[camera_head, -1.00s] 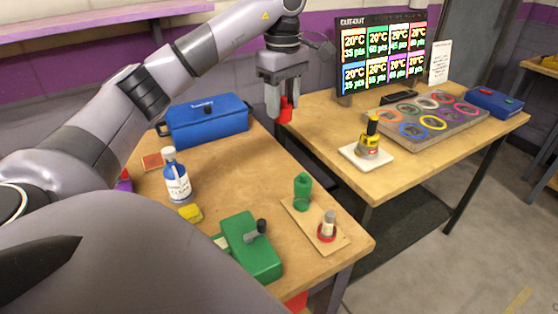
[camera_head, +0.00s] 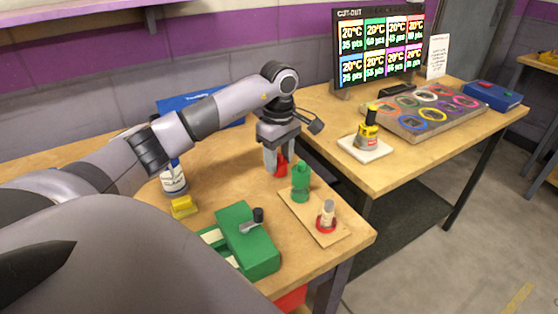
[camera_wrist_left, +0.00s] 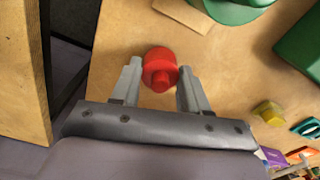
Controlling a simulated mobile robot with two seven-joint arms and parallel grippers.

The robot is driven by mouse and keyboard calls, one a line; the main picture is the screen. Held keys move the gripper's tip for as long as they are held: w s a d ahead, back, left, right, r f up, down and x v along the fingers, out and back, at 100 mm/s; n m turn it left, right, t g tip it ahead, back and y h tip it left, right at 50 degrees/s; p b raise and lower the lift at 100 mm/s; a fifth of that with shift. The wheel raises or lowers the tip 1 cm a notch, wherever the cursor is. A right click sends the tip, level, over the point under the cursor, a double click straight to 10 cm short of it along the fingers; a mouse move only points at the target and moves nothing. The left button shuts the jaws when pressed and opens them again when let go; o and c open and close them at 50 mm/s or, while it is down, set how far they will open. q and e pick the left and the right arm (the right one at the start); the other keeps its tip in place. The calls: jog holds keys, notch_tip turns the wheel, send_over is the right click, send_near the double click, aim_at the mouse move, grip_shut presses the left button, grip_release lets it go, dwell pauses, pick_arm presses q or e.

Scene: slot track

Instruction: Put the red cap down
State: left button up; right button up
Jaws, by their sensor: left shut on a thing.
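My left gripper (camera_head: 277,168) points down over the near table in the head view. It is shut on the red cap (camera_head: 280,164), which sits between its fingertips. In the left wrist view the red cap (camera_wrist_left: 160,68) shows between the two fingers, with the bare wooden table top (camera_wrist_left: 110,62) around it. I cannot tell whether the cap touches the table. A green bottle-like piece (camera_head: 300,184) stands just right of and nearer than the gripper, on a thin board (camera_head: 305,215). My right gripper is not in view.
A small piece with a red base (camera_head: 327,218) stands on the same board. A green device with a lever (camera_head: 248,240), a yellow block (camera_head: 184,207) and a white-labelled bottle (camera_head: 174,180) stand nearby. A blue toolbox (camera_head: 185,101) is partly hidden behind my arm.

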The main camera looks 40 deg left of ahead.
aim_at(279, 155)
pick_arm(q)
jog(key=shift+f, duration=0.5)
jog(key=shift+f, duration=0.1)
jog(key=o, duration=1)
notch_tip(279, 155, up, 12)
jog(key=shift+p, duration=0.3)
